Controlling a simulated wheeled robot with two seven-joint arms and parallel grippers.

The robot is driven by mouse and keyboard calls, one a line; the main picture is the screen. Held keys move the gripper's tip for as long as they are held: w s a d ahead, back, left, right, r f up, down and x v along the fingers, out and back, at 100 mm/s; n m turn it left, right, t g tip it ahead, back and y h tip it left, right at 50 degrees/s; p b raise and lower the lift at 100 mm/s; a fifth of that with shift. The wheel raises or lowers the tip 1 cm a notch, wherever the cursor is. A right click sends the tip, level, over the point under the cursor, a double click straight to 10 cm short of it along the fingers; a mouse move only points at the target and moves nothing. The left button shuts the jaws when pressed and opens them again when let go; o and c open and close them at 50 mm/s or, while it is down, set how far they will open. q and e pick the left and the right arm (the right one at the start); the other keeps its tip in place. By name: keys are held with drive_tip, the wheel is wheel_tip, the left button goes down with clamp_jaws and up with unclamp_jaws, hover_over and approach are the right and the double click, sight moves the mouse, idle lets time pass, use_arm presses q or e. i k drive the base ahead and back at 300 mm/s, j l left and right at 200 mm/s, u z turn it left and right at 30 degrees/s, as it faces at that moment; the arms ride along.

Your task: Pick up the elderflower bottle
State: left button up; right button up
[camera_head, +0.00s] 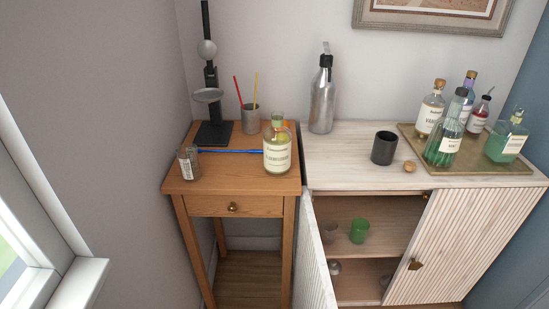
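The elderflower bottle (277,151) stands upright on the right side of the small wooden table (220,181). It looks like a clear, rounded bottle with pale yellow-green contents, a cream label and a greenish stopper. The label's small print is hard to read. Something orange shows just behind its neck. Neither of my grippers is in view, and nothing touches the bottle from my side.
A blue stick (230,151) lies behind a small labelled jar (188,163). A metal cup (250,119) and black stand (213,132) are behind. A steel siphon (322,98), dark cup (384,148) and bottle tray (466,165) occupy the cabinet. Its left door (315,262) hangs open.

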sight(277, 138)
drive_tip(key=l+z, duration=0.2)
drive_tip(key=l, duration=0.4)
drive_tip(key=l+z, duration=0.2)
drive_tip(key=l, duration=0.4)
drive_tip(key=i+l+z, duration=0.2)
drive_tip(key=l, duration=0.35)
